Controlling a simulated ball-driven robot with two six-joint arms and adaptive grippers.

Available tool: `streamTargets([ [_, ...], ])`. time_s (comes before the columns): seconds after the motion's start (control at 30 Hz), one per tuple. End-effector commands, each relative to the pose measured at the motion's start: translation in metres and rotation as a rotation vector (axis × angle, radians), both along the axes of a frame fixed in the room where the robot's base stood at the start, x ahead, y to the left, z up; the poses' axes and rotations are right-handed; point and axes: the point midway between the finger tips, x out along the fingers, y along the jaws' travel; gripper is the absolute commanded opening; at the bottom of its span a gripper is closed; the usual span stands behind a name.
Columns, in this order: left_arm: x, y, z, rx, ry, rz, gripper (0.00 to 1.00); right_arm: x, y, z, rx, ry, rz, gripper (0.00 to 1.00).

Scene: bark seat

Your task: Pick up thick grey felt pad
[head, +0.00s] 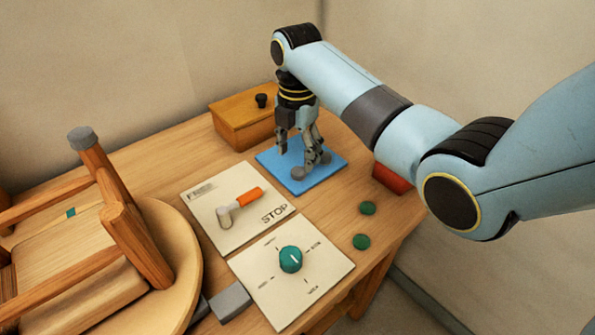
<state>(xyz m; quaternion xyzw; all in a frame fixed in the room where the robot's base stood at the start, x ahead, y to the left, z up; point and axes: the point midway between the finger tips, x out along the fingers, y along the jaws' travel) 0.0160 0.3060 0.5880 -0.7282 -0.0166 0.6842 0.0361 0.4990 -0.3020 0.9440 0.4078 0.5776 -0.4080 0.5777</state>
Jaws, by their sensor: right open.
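Two small round grey shapes, which look like felt pads, lie on the blue mat (325,177). One grey pad (298,173) is near the mat's middle and the other (323,157) is behind it to the right. My right gripper (301,150) points down over the mat, open, with its fingers close above or beside these pads. The fingers partly cover them, so I cannot tell whether they touch or which pad is thicker. My left gripper is not in view.
An upturned wooden chair with a grey-capped leg (82,137) lies at left. A wooden box (243,118) stands behind the mat. A lever panel (213,198), dial panel (263,282), grey block (230,302), green discs (367,208) and red block (392,179) surround the front and right.

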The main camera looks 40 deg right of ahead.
Motion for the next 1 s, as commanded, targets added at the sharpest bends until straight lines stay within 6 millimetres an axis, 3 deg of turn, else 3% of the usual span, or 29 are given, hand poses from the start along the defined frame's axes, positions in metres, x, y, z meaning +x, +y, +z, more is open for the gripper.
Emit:
streamTargets([
  [0.2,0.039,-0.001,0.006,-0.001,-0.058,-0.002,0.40,-0.003,-0.002,-0.034,0.001,0.004,0.000,0.58],
  [0.53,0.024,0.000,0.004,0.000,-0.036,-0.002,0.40,-0.002,-0.002,-0.045,0.000,0.000,0.000,0.58],
  [0.83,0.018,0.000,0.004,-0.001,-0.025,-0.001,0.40,-0.002,-0.002,-0.045,0.001,0.001,0.000,0.21],
  [1.0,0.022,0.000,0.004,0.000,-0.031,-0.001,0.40,-0.002,-0.002,-0.045,0.000,0.001,0.000,0.21],
])
